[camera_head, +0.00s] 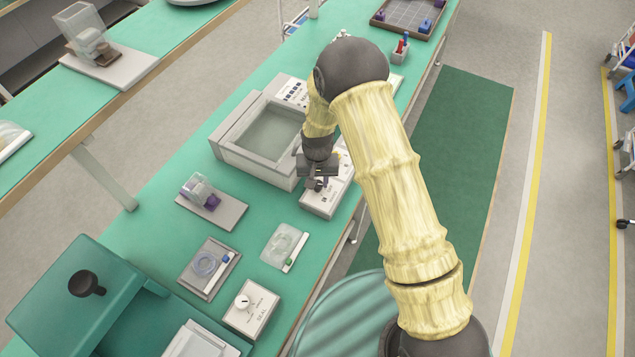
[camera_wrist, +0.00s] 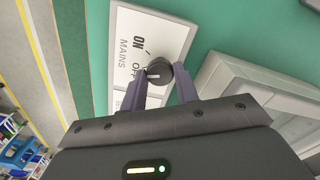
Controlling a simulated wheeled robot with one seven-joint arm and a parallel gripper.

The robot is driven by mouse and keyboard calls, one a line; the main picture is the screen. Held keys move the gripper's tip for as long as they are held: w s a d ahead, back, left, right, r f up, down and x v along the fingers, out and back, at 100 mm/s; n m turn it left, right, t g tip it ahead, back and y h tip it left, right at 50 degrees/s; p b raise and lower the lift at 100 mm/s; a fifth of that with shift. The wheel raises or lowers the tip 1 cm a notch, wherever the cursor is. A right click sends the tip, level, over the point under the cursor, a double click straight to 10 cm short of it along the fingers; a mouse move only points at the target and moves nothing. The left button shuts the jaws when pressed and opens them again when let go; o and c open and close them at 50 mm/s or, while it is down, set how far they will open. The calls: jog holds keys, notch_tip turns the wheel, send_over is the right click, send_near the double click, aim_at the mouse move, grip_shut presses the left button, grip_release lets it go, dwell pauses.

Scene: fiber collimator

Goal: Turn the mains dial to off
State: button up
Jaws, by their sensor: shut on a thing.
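The mains dial (camera_wrist: 158,71) is a dark round knob on a white panel (camera_wrist: 163,30) printed MAINS, ON and OFF. A pale mark on the knob lies on its left side in the wrist view, facing the OFF print. My gripper (camera_wrist: 161,84) has one finger on each side of the knob and is shut on it. In the head view my gripper (camera_head: 318,182) is over the white control box (camera_head: 318,204) at the right of the basin. There the dial is mostly hidden by the gripper.
A grey basin (camera_head: 230,150) stands close left of the control box. Small trays and a white box with a pale knob (camera_head: 250,310) lie nearer on the green bench. A teal case (camera_head: 60,297) is at lower left. A red-and-blue item holder (camera_head: 401,48) stands farther back.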

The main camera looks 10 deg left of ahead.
aim_at(317, 184)
jog(key=shift+n+b, duration=0.4)
jog(key=shift+n, duration=0.9)
jog(key=o, duration=1)
jog(key=shift+c, duration=0.2)
notch_tip(317, 184, up, 17)
jog(key=b, duration=0.2)
jog(key=shift+r+b, duration=0.2)
jog(key=shift+b, duration=0.1)
